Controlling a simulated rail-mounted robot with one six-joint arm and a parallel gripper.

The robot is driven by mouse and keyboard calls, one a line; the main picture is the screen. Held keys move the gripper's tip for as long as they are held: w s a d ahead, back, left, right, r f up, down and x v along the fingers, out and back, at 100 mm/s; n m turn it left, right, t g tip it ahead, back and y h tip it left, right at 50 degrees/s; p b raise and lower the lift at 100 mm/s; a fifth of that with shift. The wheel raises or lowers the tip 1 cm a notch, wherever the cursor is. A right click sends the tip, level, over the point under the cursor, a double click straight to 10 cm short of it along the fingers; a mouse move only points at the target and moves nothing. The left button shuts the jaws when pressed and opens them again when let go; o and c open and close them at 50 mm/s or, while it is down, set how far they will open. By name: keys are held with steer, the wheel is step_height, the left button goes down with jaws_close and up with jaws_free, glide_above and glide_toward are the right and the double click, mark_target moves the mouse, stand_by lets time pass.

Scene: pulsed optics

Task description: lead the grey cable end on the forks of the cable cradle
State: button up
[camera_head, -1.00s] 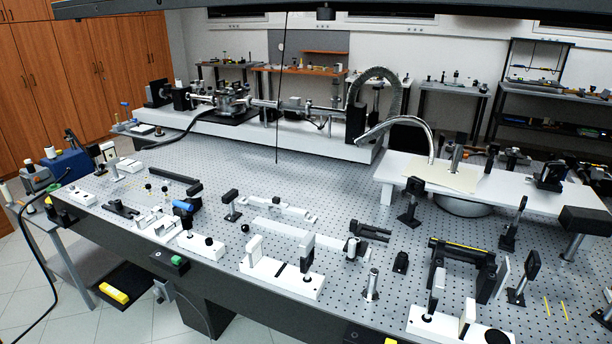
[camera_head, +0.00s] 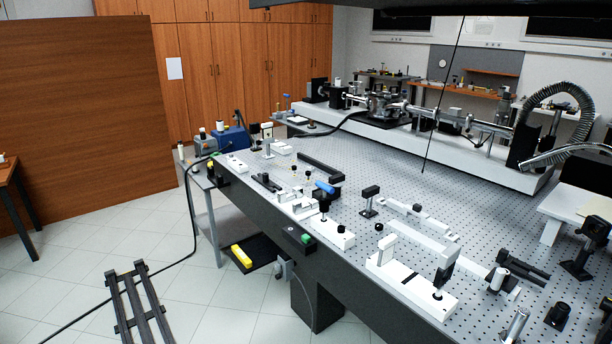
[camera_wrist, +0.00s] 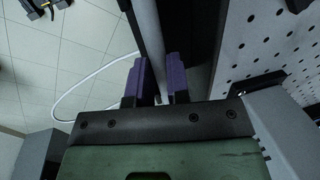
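In the wrist view my gripper (camera_wrist: 160,82) has two purple fingers a small gap apart. A light grey rod-like length (camera_wrist: 150,35) runs through the view in line with that gap. I cannot tell whether the fingers grip it or it lies behind them. A thin pale cable (camera_wrist: 72,88) loops out to the left and passes behind the gripper. In the head view a thin grey curve hangs below the bench front. My gripper is not visible there. I cannot identify the cable cradle for certain; a black two-pronged piece (camera_head: 522,268) lies on the bench at right.
The perforated bench (camera_head: 345,165) carries many mounts, and its dark front edge is close right of my gripper in the wrist view. A black cable (camera_head: 193,215) hangs to the floor at left.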

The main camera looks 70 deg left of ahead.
jaws_close()
step_height(320, 180, up, 6)
steer(key=p, duration=0.6)
steer(key=shift+r, duration=0.15)
